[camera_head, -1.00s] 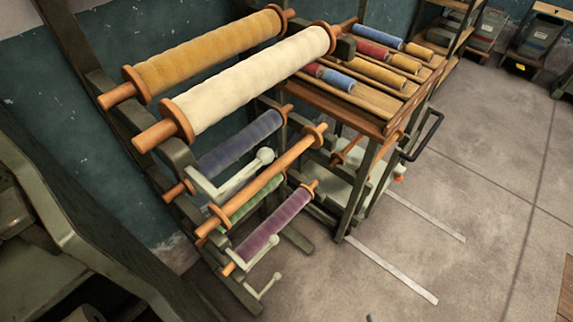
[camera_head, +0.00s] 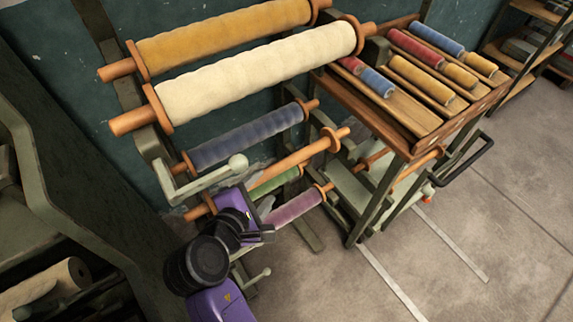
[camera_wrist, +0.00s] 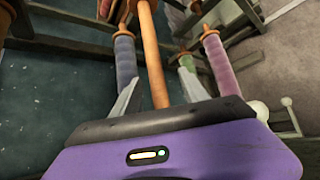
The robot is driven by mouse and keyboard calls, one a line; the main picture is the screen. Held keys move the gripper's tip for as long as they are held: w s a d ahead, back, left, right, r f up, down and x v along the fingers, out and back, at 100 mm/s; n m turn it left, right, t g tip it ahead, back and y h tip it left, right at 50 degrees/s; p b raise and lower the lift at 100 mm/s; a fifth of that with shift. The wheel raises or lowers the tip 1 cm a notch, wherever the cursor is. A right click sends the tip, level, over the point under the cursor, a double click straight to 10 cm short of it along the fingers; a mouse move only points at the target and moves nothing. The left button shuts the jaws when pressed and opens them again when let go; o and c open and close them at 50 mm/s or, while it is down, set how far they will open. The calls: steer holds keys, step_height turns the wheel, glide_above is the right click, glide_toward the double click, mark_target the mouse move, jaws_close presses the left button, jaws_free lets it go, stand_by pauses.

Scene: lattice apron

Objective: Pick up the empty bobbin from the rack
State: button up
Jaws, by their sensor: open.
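The empty bobbin (camera_head: 287,167) is a bare orange-brown wooden rod with end flanges. It lies across the rack between the blue-wound bobbin (camera_head: 245,138) above and the green-wound one (camera_head: 278,181) and the purple-wound one (camera_head: 295,207) below. My purple gripper (camera_wrist: 159,77) is open and empty. In the wrist view the bare shaft (camera_wrist: 151,45) runs between the two pale fingers; I cannot tell how far they are from it. In the head view my wrist covers the bobbin's near left part.
Large gold (camera_head: 225,38) and cream (camera_head: 260,72) rolls sit above on the rack. A pale crank handle (camera_head: 205,180) sticks out near my wrist. A wooden table with small coloured spools (camera_head: 420,80) stands at right. The floor (camera_head: 470,230) to the right is mostly clear.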

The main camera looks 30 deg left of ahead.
mark_target(270, 174)
steer(key=x, duration=0.5)
steer(key=r+p+x, duration=0.1)
steer(key=x, duration=0.1)
steer(key=shift+w+a+f, duration=0.15)
steer(key=shift+w+a, duration=0.2)
steer(key=shift+w, duration=0.1)
steer(key=shift+c, duration=0.4)
jaws_close()
